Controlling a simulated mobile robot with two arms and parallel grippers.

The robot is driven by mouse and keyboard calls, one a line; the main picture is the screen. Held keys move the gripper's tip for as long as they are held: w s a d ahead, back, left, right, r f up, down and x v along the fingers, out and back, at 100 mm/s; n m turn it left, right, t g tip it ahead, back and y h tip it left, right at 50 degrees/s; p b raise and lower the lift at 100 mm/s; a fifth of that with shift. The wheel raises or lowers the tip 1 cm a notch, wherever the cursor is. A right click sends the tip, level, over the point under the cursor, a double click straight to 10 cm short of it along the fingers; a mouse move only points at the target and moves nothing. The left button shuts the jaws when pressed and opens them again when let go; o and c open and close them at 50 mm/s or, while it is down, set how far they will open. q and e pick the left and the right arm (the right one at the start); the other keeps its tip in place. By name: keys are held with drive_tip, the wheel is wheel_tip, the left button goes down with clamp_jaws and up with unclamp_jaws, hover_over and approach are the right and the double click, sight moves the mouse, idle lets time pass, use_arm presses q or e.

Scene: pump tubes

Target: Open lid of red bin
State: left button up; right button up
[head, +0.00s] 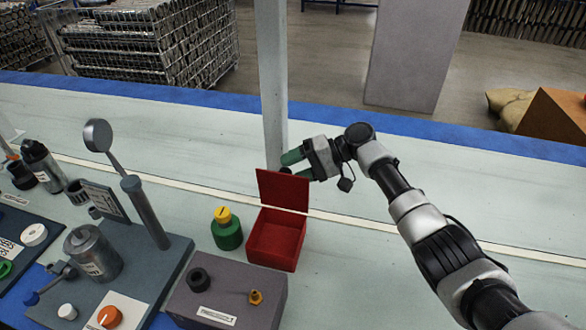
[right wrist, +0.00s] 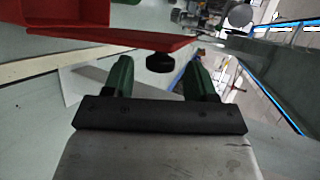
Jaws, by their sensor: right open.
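The red bin (head: 270,262) stands on the pale bench, and its inside is open to view. Its red lid (head: 283,190) is raised, standing nearly upright at the bin's far side. My right gripper (head: 291,165) is open at the lid's upper back edge. In the right wrist view the lid (right wrist: 120,38) shows nearly edge-on. A black knob (right wrist: 160,62) on its outer face is between the two green fingers, with gaps on both sides. My left gripper is not in view.
A green bottle with a yellow cap (head: 227,230) stands just left of the bin. A grey block with fittings (head: 228,297) is in front. A blue-grey fixture with an upright post (head: 146,212) is further left. A pale column (head: 272,80) rises behind the lid. The bench right of the bin is clear.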

drive_tip(key=v, duration=1)
drive_tip(key=shift+d, duration=0.1)
